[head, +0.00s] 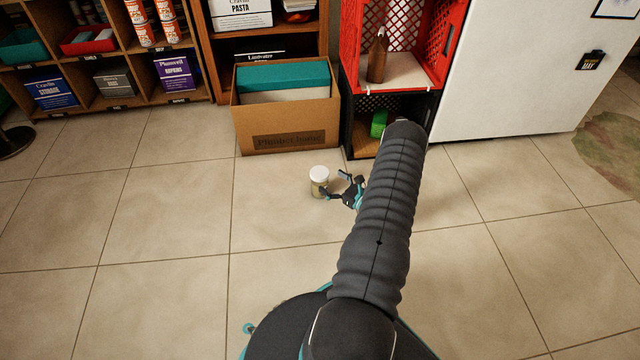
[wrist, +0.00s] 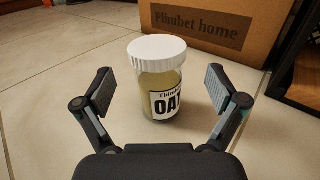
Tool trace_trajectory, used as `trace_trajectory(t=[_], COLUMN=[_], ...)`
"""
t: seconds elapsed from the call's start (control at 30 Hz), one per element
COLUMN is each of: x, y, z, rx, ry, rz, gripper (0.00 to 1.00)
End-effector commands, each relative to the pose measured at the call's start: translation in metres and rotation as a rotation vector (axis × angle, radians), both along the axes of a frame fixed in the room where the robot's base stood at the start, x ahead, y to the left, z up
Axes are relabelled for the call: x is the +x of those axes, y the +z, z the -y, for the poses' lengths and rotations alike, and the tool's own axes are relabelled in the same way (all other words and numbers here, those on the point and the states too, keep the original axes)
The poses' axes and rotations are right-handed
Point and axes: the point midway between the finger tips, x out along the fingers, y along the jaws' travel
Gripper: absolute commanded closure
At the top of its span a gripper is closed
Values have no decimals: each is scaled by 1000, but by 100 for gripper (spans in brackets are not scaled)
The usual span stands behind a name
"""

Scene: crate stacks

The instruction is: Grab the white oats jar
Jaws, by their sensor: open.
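The oats jar (head: 319,182) stands upright on the tiled floor, with a white lid, a clear body with pale yellowish contents and a white label. In the wrist view the jar (wrist: 160,80) is centred a little beyond the fingertips, and its label reads "OA" before it curves out of sight. My gripper (head: 337,185) is open and low over the floor, just right of the jar in the head view. In the wrist view my gripper (wrist: 160,92) has one finger on each side of the jar's line, apart from it and holding nothing.
A cardboard box (head: 287,125) stands on the floor behind the jar. Right of it, a red crate (head: 348,45) sits on a black crate (head: 362,150) holding a green item (head: 379,123). A white cabinet (head: 500,70) stands at right. The floor left of the jar is clear.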

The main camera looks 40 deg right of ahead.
Motion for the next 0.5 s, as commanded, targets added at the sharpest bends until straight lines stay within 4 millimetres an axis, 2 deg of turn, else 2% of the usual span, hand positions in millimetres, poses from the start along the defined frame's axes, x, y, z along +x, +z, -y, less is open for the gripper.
trace_trajectory(t=[0.1,0.37,0.5], x=[16,28,41], y=[0,2,8], z=[-3,-5,-9], rx=[-2,-1,-3], ry=[2,2,3], rz=[0,1,1], gripper=[5,5,5])
